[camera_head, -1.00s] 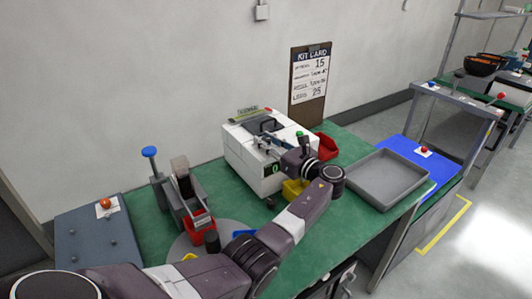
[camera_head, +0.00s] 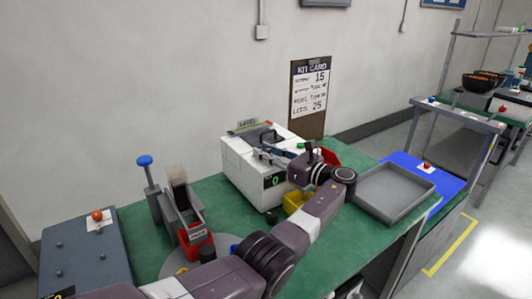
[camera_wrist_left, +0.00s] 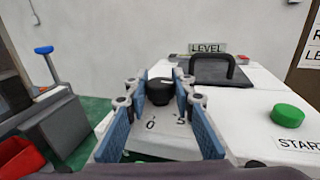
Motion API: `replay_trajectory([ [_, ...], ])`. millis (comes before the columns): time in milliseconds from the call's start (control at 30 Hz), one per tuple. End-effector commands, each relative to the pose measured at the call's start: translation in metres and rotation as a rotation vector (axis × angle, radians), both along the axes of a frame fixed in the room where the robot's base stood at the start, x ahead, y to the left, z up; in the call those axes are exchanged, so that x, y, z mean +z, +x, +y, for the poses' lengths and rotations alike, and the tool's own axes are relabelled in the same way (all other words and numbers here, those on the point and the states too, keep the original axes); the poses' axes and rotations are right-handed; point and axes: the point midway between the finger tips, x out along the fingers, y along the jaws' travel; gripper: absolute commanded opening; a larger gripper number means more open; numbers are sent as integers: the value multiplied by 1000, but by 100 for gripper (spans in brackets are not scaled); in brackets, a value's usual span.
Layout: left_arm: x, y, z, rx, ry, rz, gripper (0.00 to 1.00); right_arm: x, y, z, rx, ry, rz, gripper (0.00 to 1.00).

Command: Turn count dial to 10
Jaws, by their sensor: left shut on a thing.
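The white machine (camera_head: 243,172) stands on the green bench, with a small green-lit display (camera_head: 274,180) on its front. The left wrist view shows its black round count dial (camera_wrist_left: 160,91) on a white panel, with the printed marks 0 and 5 below it on the near side. My left gripper (camera_wrist_left: 160,95) has its blue-padded fingers on both sides of the dial, shut on it. In the head view my left gripper (camera_head: 300,165) is at the machine's right front and hides the dial. The dial's pointer is not clear. My right gripper is not in view.
A green START button (camera_wrist_left: 287,115) and a black handle (camera_wrist_left: 228,66) sit on the machine near the gripper. A yellow bin (camera_head: 295,202) is below my arm. A grey tray (camera_head: 396,190) lies to the right. A kit card (camera_head: 309,90) stands behind.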

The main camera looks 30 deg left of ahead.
Motion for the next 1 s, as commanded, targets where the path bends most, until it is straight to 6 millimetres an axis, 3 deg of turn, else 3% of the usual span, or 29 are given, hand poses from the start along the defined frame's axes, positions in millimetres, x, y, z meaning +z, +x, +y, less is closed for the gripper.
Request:
replay_trajectory([
  [33,3,1,1,-1,3,-3,0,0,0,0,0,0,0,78],
  [67,2,1,1,-1,3,-3,26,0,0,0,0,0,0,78],
  [200,2,0,1,-1,2,-3,41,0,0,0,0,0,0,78],
  [567,1,0,-5,-2,1,-1,41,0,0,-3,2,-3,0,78],
  [667,0,-1,-19,-4,0,-1,41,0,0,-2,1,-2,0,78],
  [1000,1,-11,-88,-3,1,-2,41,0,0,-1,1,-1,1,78],
])
